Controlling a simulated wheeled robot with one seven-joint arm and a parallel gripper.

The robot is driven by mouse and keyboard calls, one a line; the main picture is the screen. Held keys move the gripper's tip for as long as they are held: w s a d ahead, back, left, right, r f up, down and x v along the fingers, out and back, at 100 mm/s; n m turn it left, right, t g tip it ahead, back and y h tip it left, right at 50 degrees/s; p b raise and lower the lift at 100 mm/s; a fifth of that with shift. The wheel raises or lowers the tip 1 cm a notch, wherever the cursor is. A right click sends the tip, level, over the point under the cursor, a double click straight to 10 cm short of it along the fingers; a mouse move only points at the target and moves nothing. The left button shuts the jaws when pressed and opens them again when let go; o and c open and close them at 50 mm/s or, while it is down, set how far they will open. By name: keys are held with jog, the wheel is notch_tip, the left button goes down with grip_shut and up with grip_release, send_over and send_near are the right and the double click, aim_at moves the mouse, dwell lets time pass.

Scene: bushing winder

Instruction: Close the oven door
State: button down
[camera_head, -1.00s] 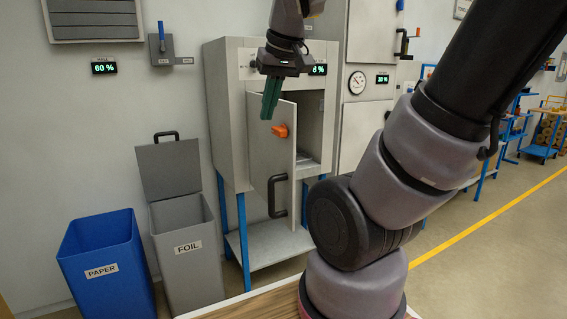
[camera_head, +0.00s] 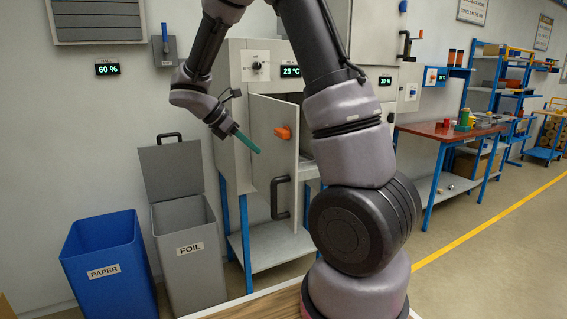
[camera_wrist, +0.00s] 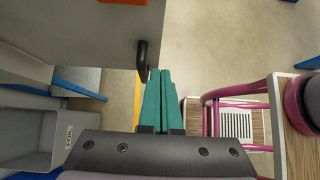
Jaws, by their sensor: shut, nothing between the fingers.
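The grey oven (camera_head: 237,75) stands on blue legs against the wall, with a 25 °C display. My gripper (camera_head: 257,150) has green fingers, shut and empty, pointing down and right near the door's left side. Whether it touches the door cannot be told. In the wrist view, the fingertips (camera_wrist: 160,72) are just right of the black handle (camera_wrist: 142,60), below the grey door panel (camera_wrist: 90,35). My arm hides part of the oven's opening.
A grey FOIL bin (camera_head: 188,260) with a raised lid and a blue PAPER bin (camera_head: 105,265) stand left of the oven. A red-topped workbench (camera_head: 445,133) and blue shelves are on the right. In the wrist view, a pink-framed item (camera_wrist: 215,97) lies right of the fingers.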

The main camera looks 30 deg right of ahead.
aim_at(295, 170)
jog(key=shift+d+r+x, duration=0.35)
jog(key=shift+x, duration=1.8)
jog(key=shift+d+r+x, duration=0.3)
jog(key=shift+x, duration=1.8)
jog(key=shift+d+r+x, duration=0.35)
jog(key=shift+x, duration=1.8)
jog(key=shift+w, duration=0.1)
jog(key=shift+d, duration=0.1)
